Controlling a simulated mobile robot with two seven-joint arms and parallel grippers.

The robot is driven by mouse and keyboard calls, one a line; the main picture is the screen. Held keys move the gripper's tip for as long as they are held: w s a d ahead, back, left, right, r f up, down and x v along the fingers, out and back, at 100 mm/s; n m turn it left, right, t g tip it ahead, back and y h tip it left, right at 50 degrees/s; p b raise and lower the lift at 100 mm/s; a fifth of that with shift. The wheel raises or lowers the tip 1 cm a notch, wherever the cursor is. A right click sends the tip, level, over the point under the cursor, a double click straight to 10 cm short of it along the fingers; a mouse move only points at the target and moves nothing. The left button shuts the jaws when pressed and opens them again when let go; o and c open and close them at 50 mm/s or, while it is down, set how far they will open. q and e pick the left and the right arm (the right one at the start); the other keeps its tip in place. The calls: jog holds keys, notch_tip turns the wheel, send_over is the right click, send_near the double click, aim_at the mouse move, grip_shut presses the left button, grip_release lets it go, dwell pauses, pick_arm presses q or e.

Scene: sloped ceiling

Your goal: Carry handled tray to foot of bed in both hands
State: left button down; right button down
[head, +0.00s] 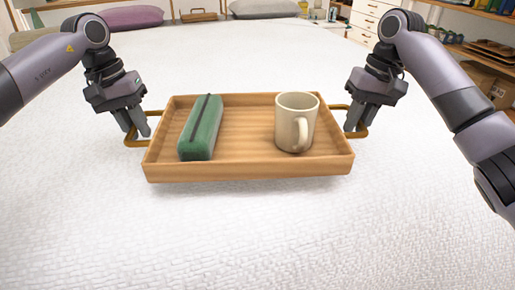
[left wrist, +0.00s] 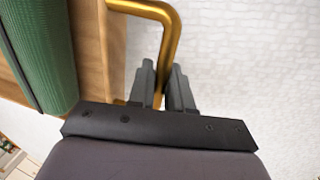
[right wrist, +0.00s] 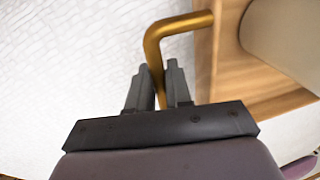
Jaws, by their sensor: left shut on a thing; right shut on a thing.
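A wooden tray (head: 250,170) with a brass handle at each end is over the white bed cover (head: 260,235); I cannot tell whether it touches the cover. A green case with a dark band (head: 203,128) lies on its left side, and a cream mug (head: 295,122) stands upright on its right side. My left gripper (head: 146,130) is shut on the left handle (head: 130,140), which also shows in the left wrist view (left wrist: 168,30). My right gripper (head: 350,130) is shut on the right handle (head: 361,131), also in the right wrist view (right wrist: 160,42). The tray looks about level.
The white bed cover spreads clear around the tray. Pillows, one mauve (head: 133,18) and one pale (head: 263,8), lie at the far edge. A white drawer unit (head: 370,18) stands at the back right, with wooden shelves (head: 470,45) at the right.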

pick_arm(q)
jog(key=shift+a+f, duration=0.1)
jog(key=shift+a, duration=0.1)
pick_arm(e)
jog(key=shift+d, duration=0.2)
